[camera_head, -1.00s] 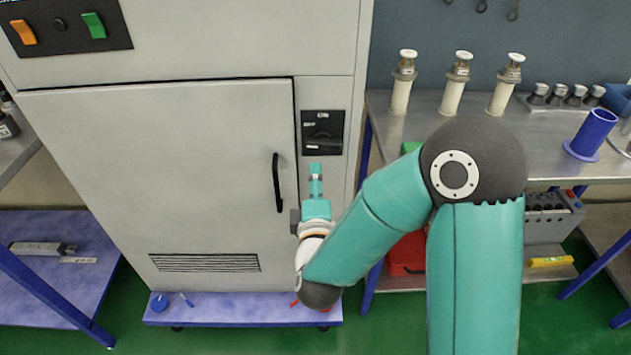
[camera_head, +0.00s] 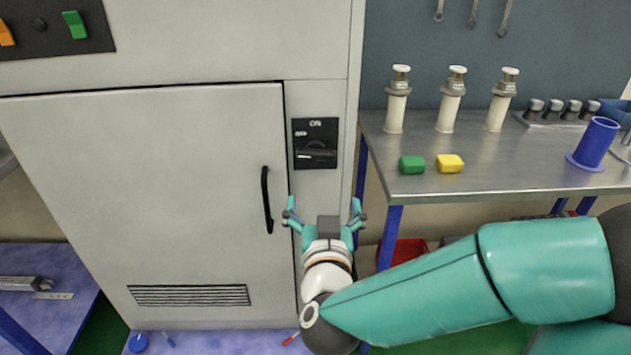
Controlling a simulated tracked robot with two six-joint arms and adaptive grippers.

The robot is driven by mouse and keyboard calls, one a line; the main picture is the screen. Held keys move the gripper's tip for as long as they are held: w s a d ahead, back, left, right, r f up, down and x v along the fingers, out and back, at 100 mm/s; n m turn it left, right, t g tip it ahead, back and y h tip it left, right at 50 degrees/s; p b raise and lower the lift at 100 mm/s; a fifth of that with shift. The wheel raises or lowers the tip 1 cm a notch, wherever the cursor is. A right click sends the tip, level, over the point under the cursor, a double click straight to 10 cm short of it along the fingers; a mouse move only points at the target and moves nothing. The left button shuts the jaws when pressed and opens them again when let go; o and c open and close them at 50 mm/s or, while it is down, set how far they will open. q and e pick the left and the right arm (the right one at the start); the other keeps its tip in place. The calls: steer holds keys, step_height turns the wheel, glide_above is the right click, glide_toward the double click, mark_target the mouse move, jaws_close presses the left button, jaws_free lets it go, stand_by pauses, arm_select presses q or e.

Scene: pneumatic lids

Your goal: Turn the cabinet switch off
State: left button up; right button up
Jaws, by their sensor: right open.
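The cabinet switch (camera_head: 316,154) is a black rotary handle on a black plate marked ON at the top. It sits on the narrow panel right of the cabinet door, and its handle lies about level. My right gripper (camera_head: 322,204) is open and empty, with its two teal fingers spread wide. In the picture it is just below the switch, apart from it. The grey cabinet (camera_head: 150,190) has its door closed, with a black vertical door handle (camera_head: 266,200). My left gripper is not in view.
A metal table (camera_head: 420,187) stands right of the cabinet with a green block (camera_head: 412,165), a yellow block (camera_head: 450,163), white-topped cylinders and a blue flanged tube (camera_head: 594,143). A red bin (camera_head: 402,252) is below. The space before the switch is clear.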

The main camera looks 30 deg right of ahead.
mark_target(316, 158)
arm_select(q)
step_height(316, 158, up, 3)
steer(key=p, duration=0.4)
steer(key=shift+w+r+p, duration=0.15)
steer(key=shift+p, duration=0.25)
arm_select(e)
steer(key=shift+t+y, duration=0.3)
steer(key=shift+t, duration=0.2)
steer(key=x, duration=1.6)
steer(key=shift+w+a+r, duration=0.15)
steer(key=shift+c, duration=0.3)
